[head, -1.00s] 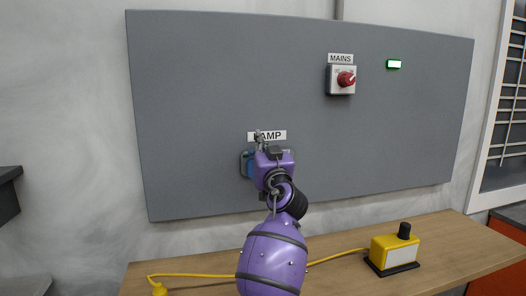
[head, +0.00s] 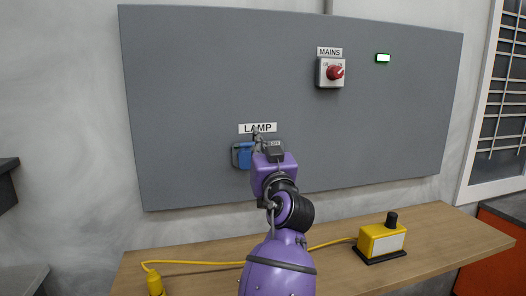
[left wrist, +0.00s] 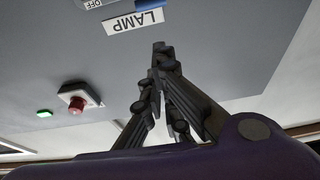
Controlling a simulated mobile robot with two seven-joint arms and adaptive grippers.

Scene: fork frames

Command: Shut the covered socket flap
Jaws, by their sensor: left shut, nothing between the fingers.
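The covered socket is a grey wall unit with a blue flap (head: 243,156) on its left side, under the LAMP label (head: 257,128). My left gripper partly hides the unit, and I cannot tell the flap's angle. A blue edge (left wrist: 155,4) shows at the top of the left wrist view. My left gripper (head: 257,133) is shut and empty, in front of the panel by the label's lower edge. Its closed fingers also show in the left wrist view (left wrist: 160,52). Contact with the flap cannot be made out. My right gripper is out of view.
A grey panel (head: 200,80) carries the red MAINS switch (head: 335,72) and a lit green lamp (head: 383,58). Below, a wooden bench (head: 440,239) holds a yellow box with a black knob (head: 381,241) and a yellow cable (head: 200,262).

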